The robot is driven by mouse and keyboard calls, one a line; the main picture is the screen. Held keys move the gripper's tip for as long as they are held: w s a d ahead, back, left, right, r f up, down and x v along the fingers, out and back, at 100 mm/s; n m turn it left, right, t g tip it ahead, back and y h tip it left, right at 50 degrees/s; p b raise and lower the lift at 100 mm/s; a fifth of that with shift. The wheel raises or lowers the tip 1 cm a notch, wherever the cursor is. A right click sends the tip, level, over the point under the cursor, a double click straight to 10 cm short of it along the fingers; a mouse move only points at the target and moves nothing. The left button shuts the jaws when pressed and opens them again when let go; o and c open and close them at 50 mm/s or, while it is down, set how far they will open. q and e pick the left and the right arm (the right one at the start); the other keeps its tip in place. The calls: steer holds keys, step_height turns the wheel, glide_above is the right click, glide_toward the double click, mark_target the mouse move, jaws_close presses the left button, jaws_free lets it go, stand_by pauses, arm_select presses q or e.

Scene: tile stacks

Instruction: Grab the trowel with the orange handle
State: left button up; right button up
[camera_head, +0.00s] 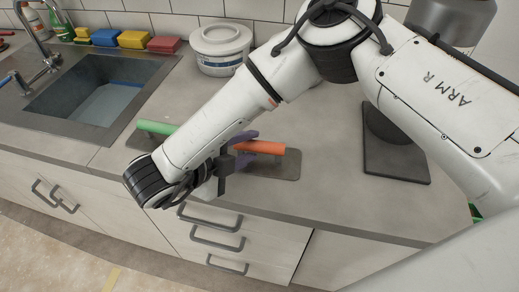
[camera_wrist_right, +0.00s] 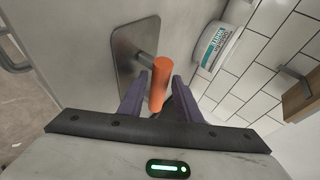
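The trowel with the orange handle (camera_head: 259,147) lies on the grey counter, its flat metal plate (camera_head: 281,168) near the front edge. In the right wrist view the orange handle (camera_wrist_right: 160,84) stands between the two purple fingers of my right gripper (camera_wrist_right: 159,92), with its plate (camera_wrist_right: 127,50) beyond. The fingers are apart, and a gap shows on each side of the handle. In the head view my right gripper (camera_head: 243,148) is at the handle's left end. A second trowel with a green handle (camera_head: 156,127) lies to the left, partly behind my right arm. My left gripper is not in view.
A white bucket (camera_head: 222,50) stands at the back by the tiled wall. A sink (camera_head: 95,95) is at the left, with coloured sponges (camera_head: 133,40) behind it. A dark stand (camera_head: 395,150) is at the right. The counter between is clear.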

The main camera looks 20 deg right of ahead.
jaws_close()
steer(key=shift+r, duration=0.15)
